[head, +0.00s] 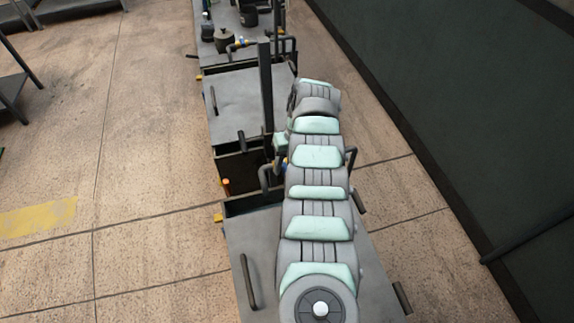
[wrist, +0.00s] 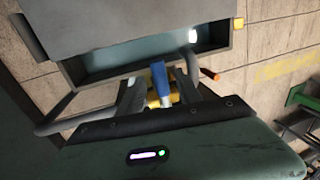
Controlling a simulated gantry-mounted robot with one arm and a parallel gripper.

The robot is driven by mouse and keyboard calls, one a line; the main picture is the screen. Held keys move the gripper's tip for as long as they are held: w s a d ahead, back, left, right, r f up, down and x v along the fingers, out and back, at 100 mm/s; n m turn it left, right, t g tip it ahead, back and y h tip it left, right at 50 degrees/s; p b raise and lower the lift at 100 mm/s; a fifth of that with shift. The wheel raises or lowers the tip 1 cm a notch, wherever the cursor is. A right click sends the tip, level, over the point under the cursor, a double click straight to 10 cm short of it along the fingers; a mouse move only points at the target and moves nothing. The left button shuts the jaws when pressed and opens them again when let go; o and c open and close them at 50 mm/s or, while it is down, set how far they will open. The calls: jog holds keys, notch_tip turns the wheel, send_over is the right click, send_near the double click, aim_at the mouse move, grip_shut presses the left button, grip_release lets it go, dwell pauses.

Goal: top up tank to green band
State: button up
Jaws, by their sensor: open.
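In the wrist view, an open grey tank (wrist: 95,70) shows a pale blue-grey interior; I cannot tell the liquid level, and no green band is clear. A blue valve handle (wrist: 160,78) with yellow parts stands in front of the tank's near wall. My gripper (wrist: 160,98) is open, with a dark finger on either side of the handle; I cannot tell whether they touch it. In the head view my arm hides the gripper and most of the valve. Open-topped dark tank sections (head: 242,165) show just left of the arm.
Curved grey pipes (wrist: 70,112) flank the valve. An orange-tipped part (head: 226,184) sticks out beside the tanks. Grey lids with bar handles (head: 250,280) line the row. A dark post (head: 265,85) rises left of my arm. Open floor (head: 130,140) lies to the left.

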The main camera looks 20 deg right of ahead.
jog(key=shift+r, duration=0.1)
notch_tip(320, 180, up, 10)
jog(key=d+b, duration=0.1)
jog(key=d, duration=0.1)
jog(key=shift+r, duration=0.25)
dwell(0.6)
